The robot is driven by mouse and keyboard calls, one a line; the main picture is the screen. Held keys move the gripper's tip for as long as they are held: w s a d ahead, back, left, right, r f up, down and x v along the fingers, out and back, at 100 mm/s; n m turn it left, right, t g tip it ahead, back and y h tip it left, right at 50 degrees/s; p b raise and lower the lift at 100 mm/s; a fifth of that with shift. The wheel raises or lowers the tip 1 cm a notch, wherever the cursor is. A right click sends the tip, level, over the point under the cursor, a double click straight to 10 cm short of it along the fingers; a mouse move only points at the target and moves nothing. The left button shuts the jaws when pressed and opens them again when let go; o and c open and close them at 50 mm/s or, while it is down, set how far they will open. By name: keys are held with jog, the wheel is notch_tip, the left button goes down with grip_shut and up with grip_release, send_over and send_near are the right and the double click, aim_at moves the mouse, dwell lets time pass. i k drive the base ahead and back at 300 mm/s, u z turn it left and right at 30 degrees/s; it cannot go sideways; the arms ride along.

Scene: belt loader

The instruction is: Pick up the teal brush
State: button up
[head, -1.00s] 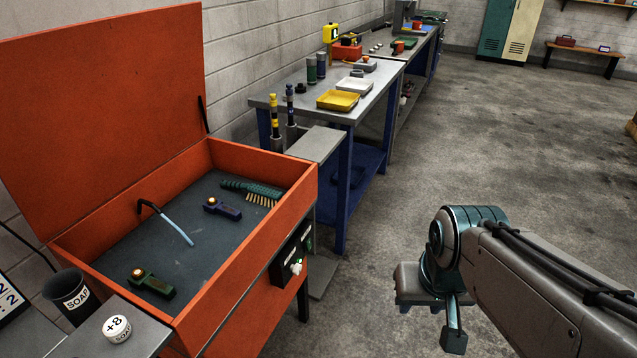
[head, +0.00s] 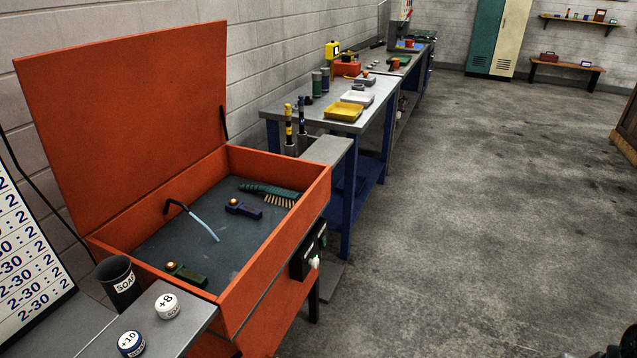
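The teal brush (head: 268,190) lies in the far right corner of the open orange bin (head: 282,250), near its back and right walls. Its tan bristles show on the near side, toward the right end. My gripper is not in view. Only a small dark piece, probably of my arm, shows at the bottom right corner, well apart from the brush.
In the bin are a blue tool (head: 243,209), a green tool (head: 186,276) and a bent spout (head: 200,219). The raised lid (head: 130,130) stands behind. A soap cup (head: 118,284) and round tins (head: 166,306) stand at left. Floor at right is clear.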

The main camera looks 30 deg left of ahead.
aim_at(272, 192)
jog(key=u, duration=0.15)
jog(key=i, duration=1.4)
jog(key=u, duration=0.8)
jog(key=i, duration=1.3)
jog(key=u, duration=1.75)
jog(key=i, duration=0.65)
jog(key=u, duration=0.65)
